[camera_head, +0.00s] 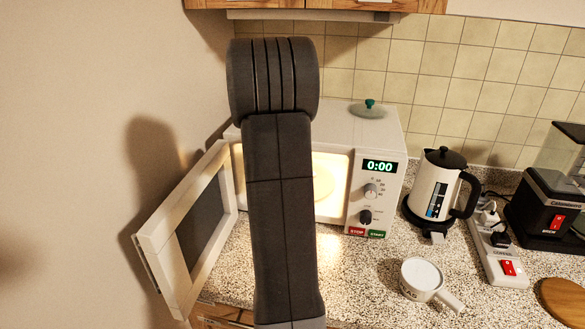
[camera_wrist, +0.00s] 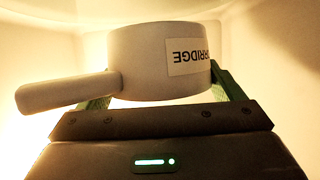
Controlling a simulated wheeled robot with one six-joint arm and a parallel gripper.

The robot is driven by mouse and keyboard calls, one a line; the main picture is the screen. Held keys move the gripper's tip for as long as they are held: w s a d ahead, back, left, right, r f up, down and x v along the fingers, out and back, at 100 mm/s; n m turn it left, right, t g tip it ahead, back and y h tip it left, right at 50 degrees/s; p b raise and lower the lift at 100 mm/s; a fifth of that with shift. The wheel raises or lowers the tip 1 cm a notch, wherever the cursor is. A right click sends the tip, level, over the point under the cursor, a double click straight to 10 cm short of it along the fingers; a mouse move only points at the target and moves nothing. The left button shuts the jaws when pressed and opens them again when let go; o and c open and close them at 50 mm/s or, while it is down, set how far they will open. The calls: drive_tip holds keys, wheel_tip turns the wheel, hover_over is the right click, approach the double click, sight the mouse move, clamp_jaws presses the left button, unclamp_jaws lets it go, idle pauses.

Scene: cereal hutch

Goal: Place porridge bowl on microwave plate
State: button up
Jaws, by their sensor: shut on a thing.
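The porridge bowl (camera_wrist: 150,62) is a white round bowl with a side handle and a label with upside-down lettering. My gripper (camera_wrist: 158,88) is shut on it, with green fingers on both sides. In the wrist view a pale, brightly lit space surrounds the bowl. In the head view my arm hides the gripper and the bowl. The microwave (camera_head: 388,140) is white and lit inside. Part of its round plate (camera_head: 328,182) shows to the right of my arm. I cannot tell whether the bowl touches the plate.
The microwave door (camera_head: 158,232) stands open to the left. A second white handled bowl (camera_head: 424,275) stands on the counter (camera_head: 375,290) at front right. A kettle (camera_head: 436,183), a power strip (camera_head: 498,250) and a coffee machine (camera_head: 548,210) stand right.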

wheel_tip(320, 180, down, 3)
drive_tip(key=shift+a+f+b, duration=0.1)
drive_tip(key=shift+b, duration=0.4)
drive_tip(key=shift+s+f, duration=0.1)
drive_tip(key=o, duration=1.1)
drive_tip(key=shift+s+r, duration=0.2)
drive_tip(key=shift+s, duration=0.05)
drive_tip(key=p+v, duration=0.1)
drive_tip(key=v, duration=1)
drive_tip(key=shift+s+a+r, duration=0.1)
drive_tip(key=shift+s+r, duration=0.05)
drive_tip(key=shift+s, duration=0.05)
